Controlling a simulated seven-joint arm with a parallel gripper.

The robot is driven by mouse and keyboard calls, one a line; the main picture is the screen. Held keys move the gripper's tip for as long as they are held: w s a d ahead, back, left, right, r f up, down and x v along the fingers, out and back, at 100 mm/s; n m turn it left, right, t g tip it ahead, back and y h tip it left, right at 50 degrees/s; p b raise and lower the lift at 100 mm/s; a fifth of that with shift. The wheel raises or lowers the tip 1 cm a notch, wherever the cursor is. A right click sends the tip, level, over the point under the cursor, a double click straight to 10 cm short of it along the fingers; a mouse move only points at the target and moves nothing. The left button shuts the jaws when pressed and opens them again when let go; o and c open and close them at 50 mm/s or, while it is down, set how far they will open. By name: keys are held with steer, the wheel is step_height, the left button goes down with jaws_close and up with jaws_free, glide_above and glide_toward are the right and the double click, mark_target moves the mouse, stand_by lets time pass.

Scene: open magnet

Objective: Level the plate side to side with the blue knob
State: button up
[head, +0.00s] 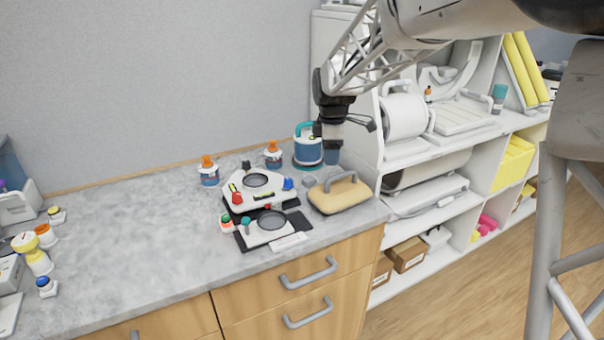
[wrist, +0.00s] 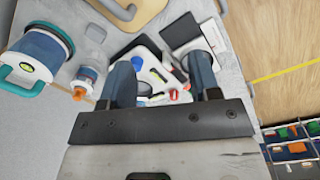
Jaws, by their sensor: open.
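The white plate (head: 262,200) sits on the counter, with a dark round disc at its centre and a small yellow spot near its left edge. Its blue knob (head: 288,184) is at the right corner; a red knob (head: 237,198) is at the left front. In the wrist view the blue knob (wrist: 138,61) shows between my fingers, beyond their tips, with part of the plate (wrist: 150,75). My gripper (head: 332,158) is open and empty, above the counter to the right of the plate, apart from the knob. I cannot tell the plate's tilt.
A second plate unit (head: 252,238) on a dark base stands just in front. A tan handled block (head: 338,197) lies to the right. A blue canister (head: 308,150) and orange-capped bottles (head: 209,172) stand behind. White shelves (head: 376,150) rise at right; the counter's left-middle is clear.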

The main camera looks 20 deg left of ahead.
mark_target(288, 179)
steer(key=w+a+f+n, duration=0.1)
steer(key=a+f, duration=0.1)
steer(key=a, duration=0.2)
steer(key=w+a+f+n, duration=0.2)
steer(key=a, duration=0.3)
steer(key=w+a+f+n, duration=0.1)
steer(key=a+f+n, duration=0.1)
steer(key=a, duration=0.3)
steer(key=shift+w+a+f+g, duration=0.15)
steer(key=shift+w+f+g, duration=0.2)
steer(key=shift+f, duration=0.2)
steer(key=shift+f, duration=0.15)
steer(key=shift+f, duration=3.75)
steer(key=c, duration=0.9)
